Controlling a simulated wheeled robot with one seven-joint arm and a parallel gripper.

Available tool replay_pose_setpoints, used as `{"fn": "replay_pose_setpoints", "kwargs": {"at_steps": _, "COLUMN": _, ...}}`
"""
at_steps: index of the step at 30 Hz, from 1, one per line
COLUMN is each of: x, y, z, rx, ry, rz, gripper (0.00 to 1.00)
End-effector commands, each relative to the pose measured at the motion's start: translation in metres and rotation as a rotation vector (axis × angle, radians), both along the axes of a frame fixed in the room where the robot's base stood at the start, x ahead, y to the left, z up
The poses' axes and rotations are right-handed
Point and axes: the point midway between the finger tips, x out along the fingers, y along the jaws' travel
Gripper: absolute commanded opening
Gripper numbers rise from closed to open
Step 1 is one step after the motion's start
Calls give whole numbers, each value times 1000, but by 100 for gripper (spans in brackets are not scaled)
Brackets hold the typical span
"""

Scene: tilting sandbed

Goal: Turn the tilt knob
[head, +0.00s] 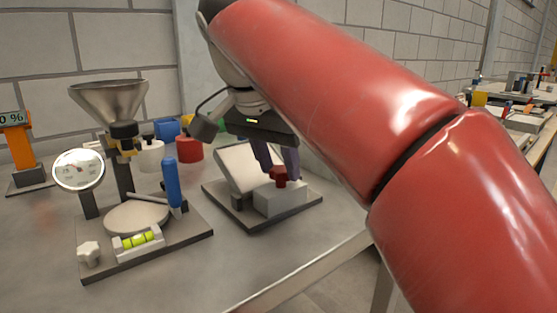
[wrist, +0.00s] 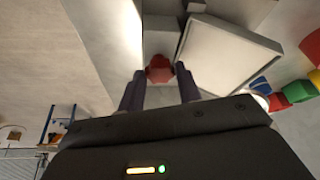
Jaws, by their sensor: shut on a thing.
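A red knob (head: 279,175) sits on top of a pale block (head: 280,199), in front of a tilted white panel (head: 236,168) on a dark base plate. My gripper (head: 277,166) points down over the block, with its purple-grey fingers shut on the red knob. In the wrist view, the red knob (wrist: 159,68) shows between the fingertips of my gripper (wrist: 159,78), and the panel (wrist: 228,58) is to the right. The fingers hide part of the knob, so how far it is turned cannot be told.
Left of the panel stands a rig with a metal funnel (head: 109,100), round gauge (head: 78,170), blue cylinder (head: 172,184), spirit level (head: 138,240) and white star knob (head: 89,252). Coloured containers, including a red one (head: 189,149), stand behind. The front tabletop (head: 255,262) is clear.

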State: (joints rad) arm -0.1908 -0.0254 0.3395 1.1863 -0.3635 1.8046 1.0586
Motion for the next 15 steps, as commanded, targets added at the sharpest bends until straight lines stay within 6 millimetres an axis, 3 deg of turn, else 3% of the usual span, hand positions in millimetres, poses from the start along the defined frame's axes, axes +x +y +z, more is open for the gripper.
{"fn": "replay_pose_setpoints", "kwargs": {"at_steps": 15, "x": 0, "y": 1, "z": 0, "rx": 1, "ry": 2, "rz": -53, "gripper": 11}}
